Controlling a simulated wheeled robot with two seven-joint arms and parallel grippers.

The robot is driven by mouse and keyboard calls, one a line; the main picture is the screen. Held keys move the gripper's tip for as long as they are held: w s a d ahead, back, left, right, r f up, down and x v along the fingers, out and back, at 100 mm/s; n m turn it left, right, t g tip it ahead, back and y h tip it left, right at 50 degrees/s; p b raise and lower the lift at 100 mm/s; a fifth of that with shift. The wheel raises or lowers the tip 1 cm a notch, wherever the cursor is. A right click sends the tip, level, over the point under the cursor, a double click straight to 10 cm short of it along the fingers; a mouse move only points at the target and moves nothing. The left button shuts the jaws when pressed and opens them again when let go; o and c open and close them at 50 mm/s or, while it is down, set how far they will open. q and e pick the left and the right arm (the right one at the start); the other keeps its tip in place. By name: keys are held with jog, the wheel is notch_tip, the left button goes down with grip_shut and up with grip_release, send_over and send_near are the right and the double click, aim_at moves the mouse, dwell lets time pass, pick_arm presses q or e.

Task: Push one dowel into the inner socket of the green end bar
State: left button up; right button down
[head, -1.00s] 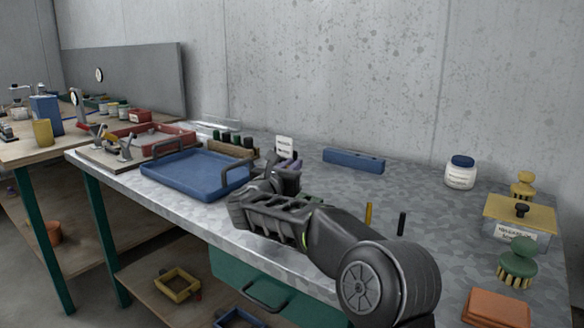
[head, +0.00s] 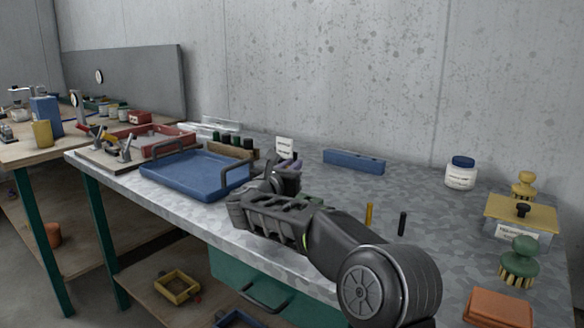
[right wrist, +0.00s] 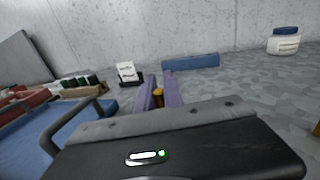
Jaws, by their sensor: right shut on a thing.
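My right gripper (head: 284,170) is over the metal bench, between the blue tray and the blue bar. In the right wrist view its purple fingers (right wrist: 160,92) are shut on a yellow dowel (right wrist: 158,97), of which only a small part shows. A little green (head: 312,197) shows behind my right arm; it may be the green end bar, but its sockets are hidden. A yellow dowel (head: 368,215) and a black dowel (head: 402,223) stand upright on the bench to the right of the gripper. My left gripper is not in view.
The blue tray (head: 180,178) with raised handles lies to the left. A wooden block with dark pegs (head: 234,149) and a white label card (head: 285,147) stand behind. The blue bar (head: 353,160) lies farther back. A white jar (head: 461,173) stands right; the bench between is mostly clear.

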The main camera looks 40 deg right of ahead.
jog(key=shift+b, duration=0.4)
dwell(0.4)
jog(key=shift+f+b, duration=2)
jog(key=shift+b, duration=0.35)
jog(key=c, duration=1.4)
grip_release()
jog(key=shift+s+a, duration=0.15)
jog(key=shift+a, duration=0.15)
jog(key=v, duration=0.7)
jog(key=shift+s, duration=0.1)
